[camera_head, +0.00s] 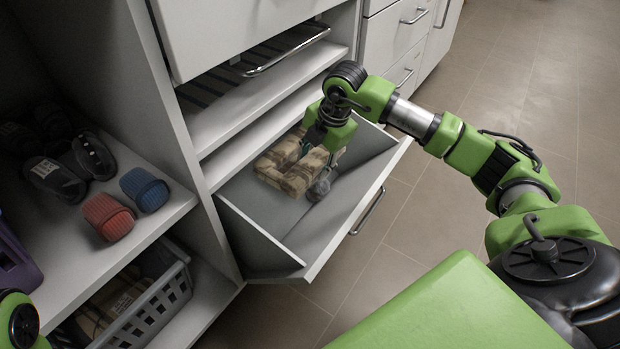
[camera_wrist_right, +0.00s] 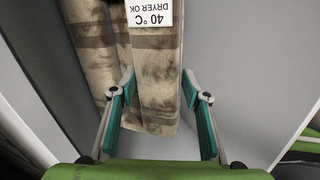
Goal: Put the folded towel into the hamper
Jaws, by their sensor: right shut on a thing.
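The folded towel (camera_head: 293,174) is beige with brown stripes. It is inside the open tilt-out hamper (camera_head: 248,212), near its right end. My right gripper (camera_wrist_right: 161,105) reaches down from above and is shut on the towel, with one finger on each side. The towel also shows between the fingers in the right wrist view (camera_wrist_right: 155,65), with a white care label. Whether the towel rests on the hamper's floor is hard to tell. In the head view, my right fingertips are mostly hidden behind the wrist and towel. My left gripper is out of view.
A shelf at left holds dark shoes (camera_head: 62,172), a red ribbed item (camera_head: 108,217) and a blue one (camera_head: 145,190). A grey basket (camera_head: 160,300) with cloth stands below. A drawer with a metal bar (camera_head: 285,50) is above the hamper. The tiled floor at right is clear.

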